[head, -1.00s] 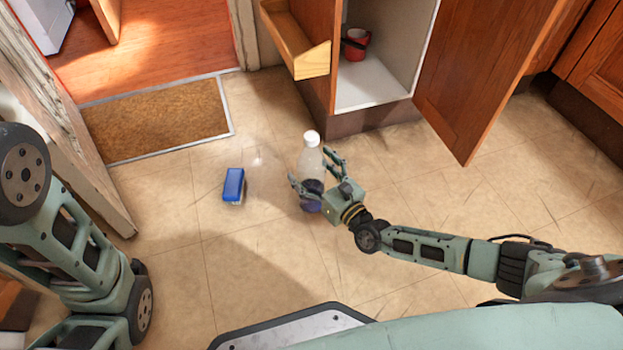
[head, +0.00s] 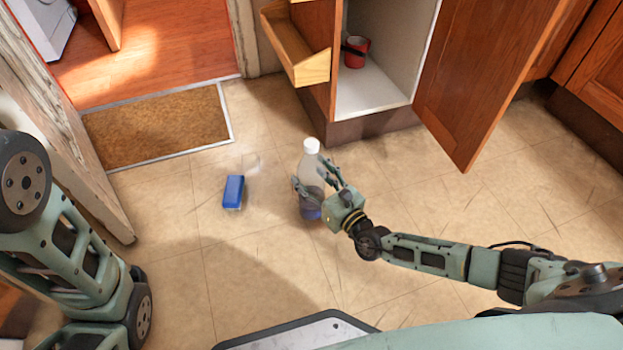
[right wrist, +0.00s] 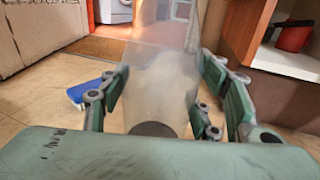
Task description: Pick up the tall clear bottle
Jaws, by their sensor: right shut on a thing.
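The tall clear bottle (head: 312,172) has a white cap and a dark bluish lower part. It stands upright on the tiled floor in front of the open cupboard. My right gripper (head: 311,177) is shut on its body, with a finger on either side. In the right wrist view the see-through bottle (right wrist: 162,85) fills the space between the fingers of my right gripper (right wrist: 160,108).
The open cupboard (head: 375,92) holds a red pot (head: 356,52). Its door (head: 480,90) swings out at right. A brown doormat (head: 160,125) lies at left.

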